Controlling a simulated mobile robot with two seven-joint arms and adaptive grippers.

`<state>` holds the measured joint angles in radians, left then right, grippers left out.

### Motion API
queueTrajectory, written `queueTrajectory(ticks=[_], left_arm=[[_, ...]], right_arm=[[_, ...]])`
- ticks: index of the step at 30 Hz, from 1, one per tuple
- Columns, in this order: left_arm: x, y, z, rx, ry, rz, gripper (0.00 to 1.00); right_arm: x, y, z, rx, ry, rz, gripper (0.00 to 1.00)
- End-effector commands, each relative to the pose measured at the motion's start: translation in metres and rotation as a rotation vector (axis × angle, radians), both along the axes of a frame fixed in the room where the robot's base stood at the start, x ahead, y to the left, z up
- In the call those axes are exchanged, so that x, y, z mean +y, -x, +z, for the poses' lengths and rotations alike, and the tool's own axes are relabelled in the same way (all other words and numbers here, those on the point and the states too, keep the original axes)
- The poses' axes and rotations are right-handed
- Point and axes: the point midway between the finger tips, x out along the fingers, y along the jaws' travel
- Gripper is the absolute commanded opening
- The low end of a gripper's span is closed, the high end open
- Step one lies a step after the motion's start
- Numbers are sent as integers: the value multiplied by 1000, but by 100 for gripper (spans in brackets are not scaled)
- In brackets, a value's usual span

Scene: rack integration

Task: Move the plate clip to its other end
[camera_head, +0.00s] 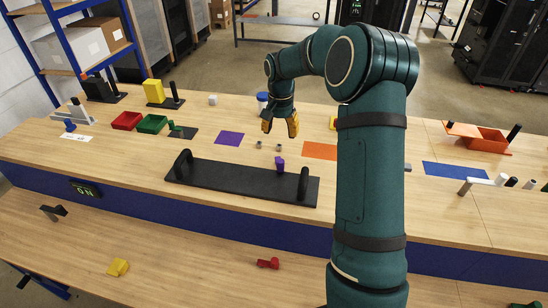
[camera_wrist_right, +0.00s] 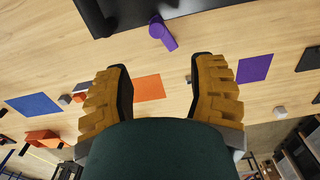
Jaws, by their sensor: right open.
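The black plate (camera_head: 230,179) lies on the table with an upright black post at each end. The purple plate clip (camera_head: 280,164) sits on the plate toward its right end, a little left of the right post. The clip also shows in the right wrist view (camera_wrist_right: 162,34), at the plate's edge. My right gripper (camera_head: 280,124) is open and empty above the table, behind the plate and apart from the clip. Its two yellow fingers are spread wide in the right wrist view (camera_wrist_right: 160,76). My left gripper is not in view.
Purple (camera_head: 229,138), orange (camera_head: 320,151) and blue (camera_head: 455,170) mats lie flat behind and right of the plate. Small grey pieces (camera_head: 278,147) lie just behind it. Red (camera_head: 126,120) and green (camera_head: 152,124) bins stand left.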

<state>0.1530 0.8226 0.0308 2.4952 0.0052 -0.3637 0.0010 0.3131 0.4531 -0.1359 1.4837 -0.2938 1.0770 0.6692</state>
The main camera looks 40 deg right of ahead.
Motion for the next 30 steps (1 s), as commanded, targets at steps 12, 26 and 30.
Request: queueTrajectory(ticks=[12,26,30], left_arm=[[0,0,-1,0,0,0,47],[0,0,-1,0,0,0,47],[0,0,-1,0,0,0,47]], right_arm=[[0,1,-75,5,-2,1,57],[0,1,-130,1,-1,1,57],[0,1,-132,-1,-1,1,57]])
